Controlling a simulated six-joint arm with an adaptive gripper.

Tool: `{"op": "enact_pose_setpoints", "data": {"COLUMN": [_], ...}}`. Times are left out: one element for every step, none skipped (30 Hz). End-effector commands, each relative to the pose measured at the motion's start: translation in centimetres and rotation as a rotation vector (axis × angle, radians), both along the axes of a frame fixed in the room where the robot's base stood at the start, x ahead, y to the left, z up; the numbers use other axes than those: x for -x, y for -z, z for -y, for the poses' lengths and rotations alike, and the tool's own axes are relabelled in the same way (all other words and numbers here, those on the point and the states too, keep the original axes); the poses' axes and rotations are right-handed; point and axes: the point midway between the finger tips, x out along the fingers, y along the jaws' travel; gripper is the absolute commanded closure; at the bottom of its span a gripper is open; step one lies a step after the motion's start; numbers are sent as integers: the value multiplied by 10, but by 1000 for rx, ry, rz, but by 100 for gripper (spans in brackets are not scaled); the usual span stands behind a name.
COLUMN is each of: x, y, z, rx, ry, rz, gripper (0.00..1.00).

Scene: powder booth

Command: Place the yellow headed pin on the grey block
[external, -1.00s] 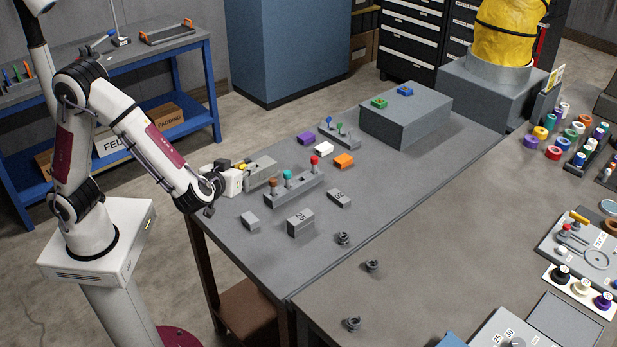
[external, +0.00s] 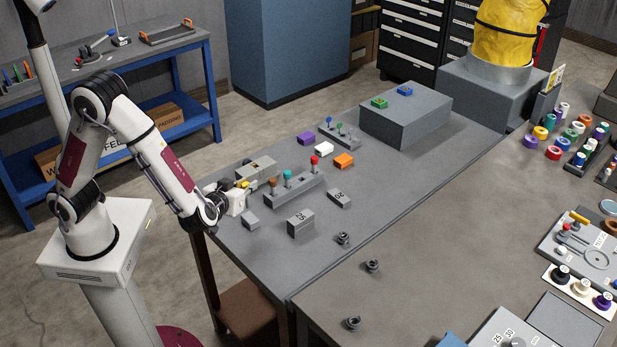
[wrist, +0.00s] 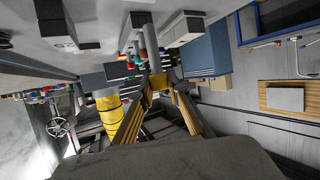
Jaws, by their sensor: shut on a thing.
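My gripper (external: 245,186) is over the near left end of the grey table, shut on the yellow headed pin (external: 247,184). In the wrist view the yellow head (wrist: 157,82) sits between my fingertips (wrist: 158,90); a grey shaft seems to extend beyond it. A long grey block (external: 308,186) just right of my gripper bears a brown, a teal and a red headed pin. Another grey block (external: 262,166) lies behind my gripper, partly hidden by it. Which one the task means by the grey block I cannot tell.
A large grey box (external: 420,122) stands at the back.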

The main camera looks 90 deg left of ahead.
Motion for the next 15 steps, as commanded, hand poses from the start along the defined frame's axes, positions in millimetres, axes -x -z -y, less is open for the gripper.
{"op": "enact_pose_setpoints", "data": {"x": [0,0,0,0,0,0,0,0,0,1,1,1,1,1,0], "y": [0,0,0,0,1,2,4,6,9,11,14,17,20,23,27], "z": [0,0,0,0,0,0,0,0,0,0,0,0,0,0,0], "rx": [0,0,0,0,0,0,-1,-1,-1,-1,-1,-1,-1,-2,-2], "ry": [0,0,0,0,0,-1,0,0,-1,-1,-1,0,0,0,1], "rz": [0,0,0,0,-1,-1,-2,-3,-3,-3,-3,-4,-4,-4,-4], "gripper": [100,100,100,100,100,100,100,100,100,100,100,100,100,100,100]}}
